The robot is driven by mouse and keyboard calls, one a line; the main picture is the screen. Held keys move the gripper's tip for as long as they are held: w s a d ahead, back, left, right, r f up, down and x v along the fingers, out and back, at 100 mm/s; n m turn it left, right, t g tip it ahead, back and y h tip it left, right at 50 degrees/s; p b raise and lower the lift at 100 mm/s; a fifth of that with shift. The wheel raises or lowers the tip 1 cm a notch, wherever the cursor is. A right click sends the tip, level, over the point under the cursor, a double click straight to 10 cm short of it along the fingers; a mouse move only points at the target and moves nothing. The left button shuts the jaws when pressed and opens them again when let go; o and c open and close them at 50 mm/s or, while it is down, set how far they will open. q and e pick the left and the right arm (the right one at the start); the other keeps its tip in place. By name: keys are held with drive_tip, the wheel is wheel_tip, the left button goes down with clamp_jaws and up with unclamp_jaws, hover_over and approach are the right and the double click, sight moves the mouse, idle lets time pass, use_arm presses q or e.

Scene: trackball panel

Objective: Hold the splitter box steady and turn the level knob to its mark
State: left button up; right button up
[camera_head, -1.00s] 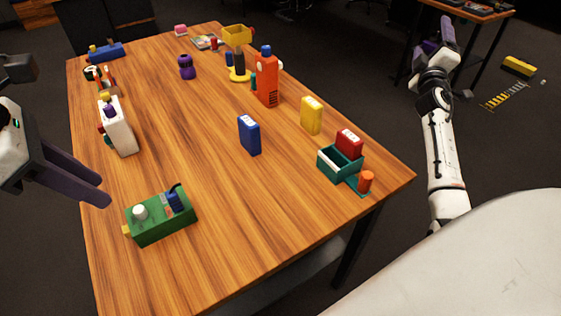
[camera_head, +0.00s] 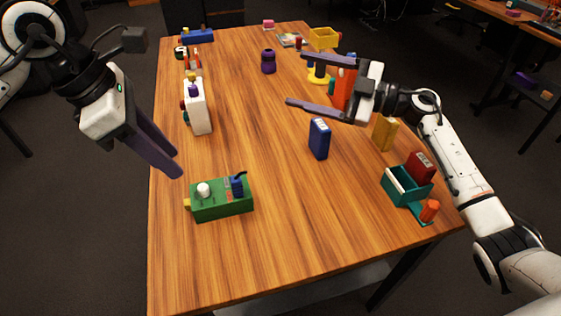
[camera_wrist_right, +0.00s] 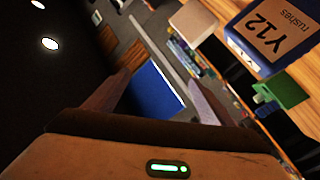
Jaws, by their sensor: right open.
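The green splitter box (camera_head: 222,206) sits on the near left part of the table. On its top are a white round knob (camera_head: 204,189) and a dark blue part (camera_head: 237,187) with a black lever-like piece. A yellow piece (camera_head: 187,204) sticks out at its left end. I cannot make out a mark for the knob. My left gripper (camera_head: 179,172) hangs just above and left of the box, apart from it; its fingers overlap in the picture, so their gap is unclear. My right gripper (camera_head: 296,80) is open and empty above the table's middle, well beyond the box.
A blue box (camera_head: 319,139) stands below my right gripper. A yellow box (camera_head: 384,134), an orange bottle (camera_head: 345,88) and a teal tray (camera_head: 402,192) are on the right. The table's near middle is clear.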

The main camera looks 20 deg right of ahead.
drive_tip(key=s+a+f+g, duration=0.5)
drive_tip(key=a+g, duration=0.1)
drive_tip(key=a, duration=0.1)
drive_tip(key=g, duration=0.5)
approach(222, 197)
drive_tip(key=w+d, duration=0.2)
drive_tip(key=d, duration=0.1)
drive_tip(key=shift+w+r+h, duration=0.15)
drive_tip(key=shift+h, duration=0.25)
drive_tip(key=shift+a, duration=0.25)
drive_tip(key=x, duration=1)
drive_tip(key=shift+s+d, duration=0.1)
drive_tip(key=shift+s, duration=0.2)
